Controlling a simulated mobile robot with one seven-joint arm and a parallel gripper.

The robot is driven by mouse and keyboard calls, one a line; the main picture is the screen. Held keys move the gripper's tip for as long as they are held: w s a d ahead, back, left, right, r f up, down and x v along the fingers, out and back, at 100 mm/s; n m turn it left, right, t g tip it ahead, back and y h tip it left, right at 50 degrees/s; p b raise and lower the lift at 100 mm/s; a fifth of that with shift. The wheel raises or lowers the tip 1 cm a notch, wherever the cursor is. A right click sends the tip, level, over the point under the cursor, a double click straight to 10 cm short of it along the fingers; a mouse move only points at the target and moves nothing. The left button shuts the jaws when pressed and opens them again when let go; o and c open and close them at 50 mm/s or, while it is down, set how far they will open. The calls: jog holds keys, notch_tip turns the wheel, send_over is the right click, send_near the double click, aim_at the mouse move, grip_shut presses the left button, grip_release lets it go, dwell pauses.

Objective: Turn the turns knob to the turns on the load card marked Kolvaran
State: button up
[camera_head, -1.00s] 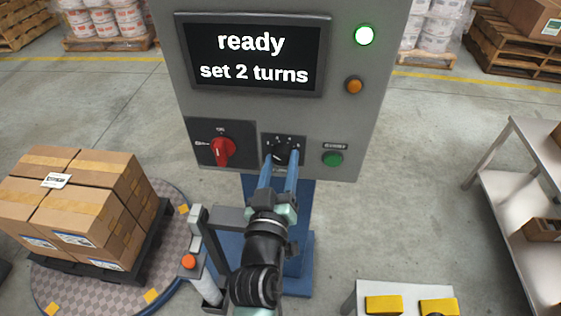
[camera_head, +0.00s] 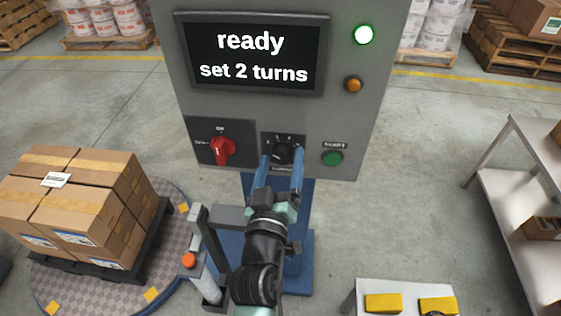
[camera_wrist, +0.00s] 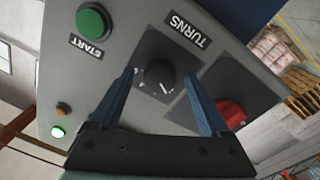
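The black turns knob (camera_head: 282,152) sits low on the grey control panel (camera_head: 345,110). In the wrist view the knob (camera_wrist: 160,73) shows whole, with a white pointer line toward its lower right; the scale figures are too small to read. My gripper (camera_head: 282,166) is open, one blue finger on each side of the knob. In the wrist view my gripper (camera_wrist: 161,82) shows gaps between both fingers and the knob. The screen (camera_head: 252,55) reads "ready" and "set 2 turns". A white card (camera_head: 56,180) lies on the cartons; its writing is not readable.
A red switch (camera_head: 222,149) is left of the knob and a green start button (camera_head: 332,158) right of it. A green lamp (camera_head: 364,35) is lit. A bench (camera_head: 500,200) is at right.

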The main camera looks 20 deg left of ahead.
jog(key=b+v, duration=0.3)
jog(key=v, duration=1)
dwell(0.4)
